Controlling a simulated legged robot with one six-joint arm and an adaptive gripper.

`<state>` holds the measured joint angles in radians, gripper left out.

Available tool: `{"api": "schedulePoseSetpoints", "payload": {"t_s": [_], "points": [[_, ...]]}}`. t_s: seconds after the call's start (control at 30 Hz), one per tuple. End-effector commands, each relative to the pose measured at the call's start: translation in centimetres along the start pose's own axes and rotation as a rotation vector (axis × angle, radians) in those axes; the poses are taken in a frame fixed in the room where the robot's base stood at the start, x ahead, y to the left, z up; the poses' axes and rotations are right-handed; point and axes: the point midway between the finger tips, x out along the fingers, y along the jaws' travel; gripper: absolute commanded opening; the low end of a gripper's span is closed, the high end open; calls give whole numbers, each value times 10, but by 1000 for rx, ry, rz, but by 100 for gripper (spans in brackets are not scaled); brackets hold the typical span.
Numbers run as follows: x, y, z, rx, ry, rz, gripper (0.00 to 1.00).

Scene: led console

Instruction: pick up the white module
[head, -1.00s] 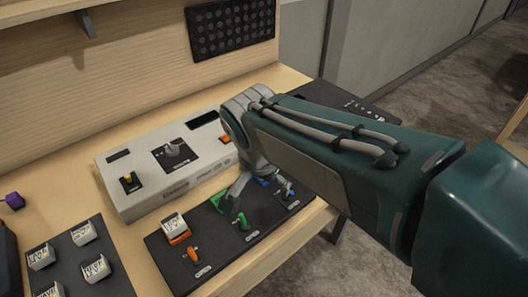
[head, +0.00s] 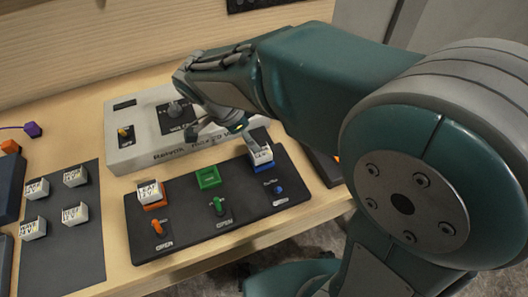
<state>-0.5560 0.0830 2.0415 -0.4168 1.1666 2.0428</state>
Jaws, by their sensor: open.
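Several white modules with printed labels are in the head view. One white module (head: 261,153) sits in the blue socket (head: 262,167) at the right of the dark panel. Another white module (head: 150,198) sits in the orange socket (head: 154,205) at the panel's left. More white modules stand on the dark mat at the left, one of them at its upper right (head: 75,177). My gripper (head: 226,134) is open and empty, above the back edge of the panel. One dark fingertip is close to the module in the blue socket; I cannot tell whether they touch.
The green socket (head: 208,177) is empty. Orange, green and blue switches stand along the front of the dark panel (head: 180,235). A pale console box (head: 128,153) with a knob lies behind it. The dark mat (head: 68,255) has bare room at its front.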

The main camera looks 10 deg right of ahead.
Motion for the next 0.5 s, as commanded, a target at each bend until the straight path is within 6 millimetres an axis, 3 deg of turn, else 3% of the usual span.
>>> {"api": "schedulePoseSetpoints", "payload": {"t_s": [0.5], "points": [[66,7,-1,0,-6,2,97]]}}
